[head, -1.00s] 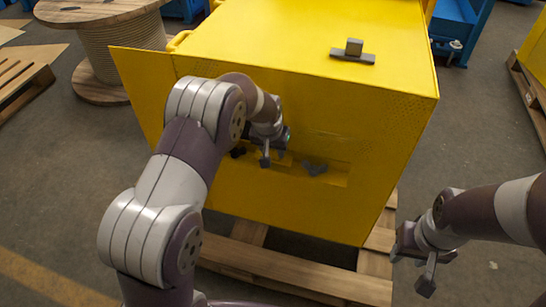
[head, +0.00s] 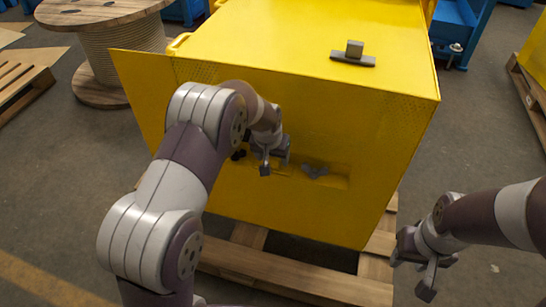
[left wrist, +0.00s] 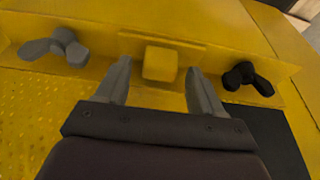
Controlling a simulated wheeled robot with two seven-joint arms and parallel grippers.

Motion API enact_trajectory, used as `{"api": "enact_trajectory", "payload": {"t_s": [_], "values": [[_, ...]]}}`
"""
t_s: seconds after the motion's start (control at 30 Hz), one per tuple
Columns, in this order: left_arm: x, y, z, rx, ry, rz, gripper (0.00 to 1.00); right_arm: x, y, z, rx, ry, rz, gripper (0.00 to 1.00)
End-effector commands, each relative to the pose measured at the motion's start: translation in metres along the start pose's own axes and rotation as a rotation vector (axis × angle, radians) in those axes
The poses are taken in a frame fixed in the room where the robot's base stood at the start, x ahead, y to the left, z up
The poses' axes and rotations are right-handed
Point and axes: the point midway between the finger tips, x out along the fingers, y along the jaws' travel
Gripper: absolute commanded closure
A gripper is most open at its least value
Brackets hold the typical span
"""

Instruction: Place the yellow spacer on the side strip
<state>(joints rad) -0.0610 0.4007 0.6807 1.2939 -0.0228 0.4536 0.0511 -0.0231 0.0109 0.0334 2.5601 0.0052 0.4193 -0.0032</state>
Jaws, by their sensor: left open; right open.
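In the left wrist view, a small yellow block, which looks like the yellow spacer (left wrist: 160,63), sits against the yellow strip (left wrist: 215,85) between two wing nuts. The open fingers of my left gripper (left wrist: 160,82) are on either side of it, with gaps. Whether it rests on the strip or only against it I cannot tell. In the head view my left gripper (head: 275,164) is at the box's front face and hides the spacer. My right gripper (head: 429,272) is open and empty, off to the right of the box.
A grey wing nut (left wrist: 62,47) and a black wing nut (left wrist: 247,78) flank the block. The yellow box (head: 330,120) stands on a wooden pallet (head: 300,277). A grey T-shaped piece (head: 353,55) lies on its top. A cable spool (head: 105,45) is at back left.

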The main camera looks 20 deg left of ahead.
Motion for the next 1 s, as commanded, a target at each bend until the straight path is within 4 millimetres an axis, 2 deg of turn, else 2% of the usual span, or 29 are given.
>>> {"api": "enact_trajectory", "payload": {"t_s": [0.03,0.23,0.33,0.5,0.57,0.67,0.7,0.83,0.9,1.0], "values": [[-0.017,0.0,-0.003,0.0,0.005,0.0,0.32,-0.007,0.0,-0.001,0.0,0.0,0.0,0.57],[-0.071,0.0,-0.003,0.0,0.005,0.0,0.32,-0.021,0.0,-0.003,0.0,0.0,0.0,0.57],[-0.091,0.0,-0.002,0.0,0.005,0.0,0.32,-0.024,0.0,-0.003,0.0,0.0,0.0,0.57],[-0.109,-0.001,0.006,-0.001,-0.006,0.0,0.32,-0.026,0.0,-0.003,0.0,0.0,0.0,0.57],[-0.118,-0.003,0.024,-0.002,-0.026,0.0,0.32,-0.026,0.0,-0.003,0.0,0.0,0.0,0.57],[-0.139,-0.008,0.074,-0.003,-0.075,-0.001,0.32,-0.026,0.0,-0.003,0.0,0.0,0.0,0.57],[-0.146,-0.01,0.098,-0.004,-0.095,0.0,0.32,-0.026,0.0,-0.003,0.0,0.0,0.0,0.57],[-0.166,-0.014,0.169,-0.006,-0.155,0.0,0.32,-0.026,0.0,-0.003,0.0,0.0,0.0,0.57],[-0.171,-0.015,0.195,-0.007,-0.175,0.0,0.32,-0.026,0.0,-0.003,0.0,0.0,0.0,0.57],[-0.174,-0.015,0.213,-0.007,-0.19,0.001,0.32,-0.026,0.0,-0.003,0.0,0.0,0.0,0.57]]}}
